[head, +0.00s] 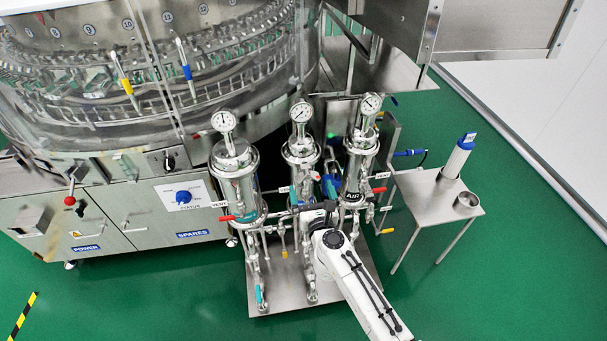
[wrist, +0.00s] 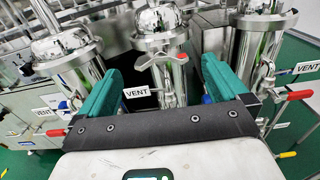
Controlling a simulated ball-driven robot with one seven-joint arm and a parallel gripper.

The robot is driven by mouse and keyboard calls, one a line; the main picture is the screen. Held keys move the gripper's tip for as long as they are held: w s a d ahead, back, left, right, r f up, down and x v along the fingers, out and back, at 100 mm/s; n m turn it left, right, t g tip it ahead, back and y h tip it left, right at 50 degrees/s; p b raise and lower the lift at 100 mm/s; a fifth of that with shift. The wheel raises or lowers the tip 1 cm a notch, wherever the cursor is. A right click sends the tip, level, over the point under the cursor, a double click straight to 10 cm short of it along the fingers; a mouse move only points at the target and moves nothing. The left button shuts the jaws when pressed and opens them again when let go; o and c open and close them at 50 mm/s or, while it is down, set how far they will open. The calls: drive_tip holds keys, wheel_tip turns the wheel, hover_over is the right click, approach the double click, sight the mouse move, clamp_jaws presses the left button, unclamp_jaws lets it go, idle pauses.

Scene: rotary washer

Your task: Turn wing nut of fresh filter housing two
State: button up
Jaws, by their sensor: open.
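Three steel filter housings stand in a row; the middle housing (head: 301,152) also shows straight ahead in the wrist view (wrist: 172,85). My gripper (wrist: 160,68) has two teal fingers, spread wide, one on each side of the middle housing in the picture. The wing nut appears between them with no visible contact; the exact gap in depth is unclear. In the head view my white arm hides the lower part of the middle housing, and the fingers are hard to make out.
The left housing (head: 233,170) and right housing (head: 358,165) stand close by, with red-handled valves and VENT tags. Pressure gauges top all three. A rotary washer (head: 150,85) is behind left. A small side table (head: 430,205) holds a white cylinder (head: 458,158) and metal cup (head: 467,200).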

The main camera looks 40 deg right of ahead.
sight(307, 174)
drive_tip(key=x, duration=0.7)
drive_tip(key=shift+w+d+b, duration=0.1)
drive_tip(key=shift+b, duration=0.25)
drive_tip(key=c, duration=1.1)
